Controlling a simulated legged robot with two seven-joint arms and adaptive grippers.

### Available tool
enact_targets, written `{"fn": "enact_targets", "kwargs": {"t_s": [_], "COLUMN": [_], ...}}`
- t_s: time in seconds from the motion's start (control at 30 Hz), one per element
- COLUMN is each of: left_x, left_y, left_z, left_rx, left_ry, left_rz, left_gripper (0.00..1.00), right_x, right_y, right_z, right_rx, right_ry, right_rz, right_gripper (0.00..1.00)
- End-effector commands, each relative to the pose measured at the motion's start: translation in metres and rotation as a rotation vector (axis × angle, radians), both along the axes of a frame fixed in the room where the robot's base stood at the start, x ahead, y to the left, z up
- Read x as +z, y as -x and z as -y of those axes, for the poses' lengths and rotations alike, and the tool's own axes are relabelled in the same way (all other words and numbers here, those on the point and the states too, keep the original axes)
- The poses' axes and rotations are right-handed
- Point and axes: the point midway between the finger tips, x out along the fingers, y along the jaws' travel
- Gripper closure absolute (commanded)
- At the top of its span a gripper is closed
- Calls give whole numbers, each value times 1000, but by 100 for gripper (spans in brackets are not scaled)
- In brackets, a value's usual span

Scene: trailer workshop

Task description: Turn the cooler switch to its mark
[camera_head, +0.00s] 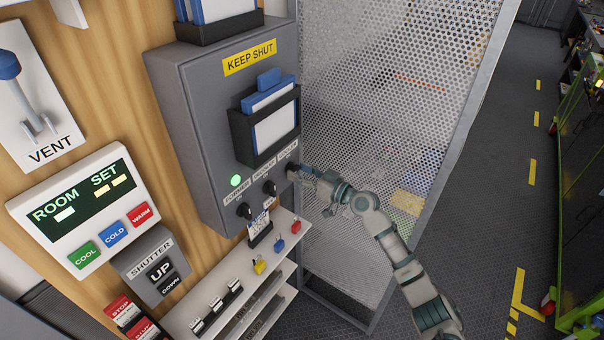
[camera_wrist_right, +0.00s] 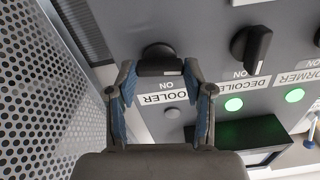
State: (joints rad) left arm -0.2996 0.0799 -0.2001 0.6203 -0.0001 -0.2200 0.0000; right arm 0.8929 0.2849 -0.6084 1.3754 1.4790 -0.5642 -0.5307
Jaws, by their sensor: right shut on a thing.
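The cooler switch is a black knob on the front of a grey cabinet (camera_head: 200,120). In the right wrist view the cooler switch (camera_wrist_right: 158,52) sits between my fingertips, its bar lying crosswise in the picture. An ON mark and a COOLER label (camera_wrist_right: 165,97), partly covered by a finger, are beside it. The small lamp (camera_wrist_right: 172,113) past the label looks unlit. My right gripper (camera_wrist_right: 160,72) is shut on the switch. In the head view my right gripper (camera_head: 305,175) reaches the cabinet's right edge and hides most of the switch. My left gripper is not in view.
The decoiler switch (camera_wrist_right: 251,48) stands close beside, with a lit green lamp (camera_wrist_right: 234,104). A former switch (camera_head: 244,211) is farther left. A perforated metal panel (camera_head: 385,90) stands close to the right of the cabinet. A document holder (camera_head: 241,135) juts out above the switches.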

Motion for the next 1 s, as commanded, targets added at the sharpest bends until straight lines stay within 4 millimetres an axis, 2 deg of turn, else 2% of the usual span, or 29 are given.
{"fn": "enact_targets", "kwargs": {"t_s": [0.47,1.0], "left_x": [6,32], "left_y": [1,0], "left_z": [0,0], "left_rx": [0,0], "left_ry": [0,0], "left_rz": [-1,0], "left_gripper": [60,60], "right_x": [3,4], "right_y": [-2,-2], "right_z": [2,3], "right_rx": [-2,0], "right_ry": [-264,-568], "right_rz": [-353,-767], "right_gripper": [83,83]}}
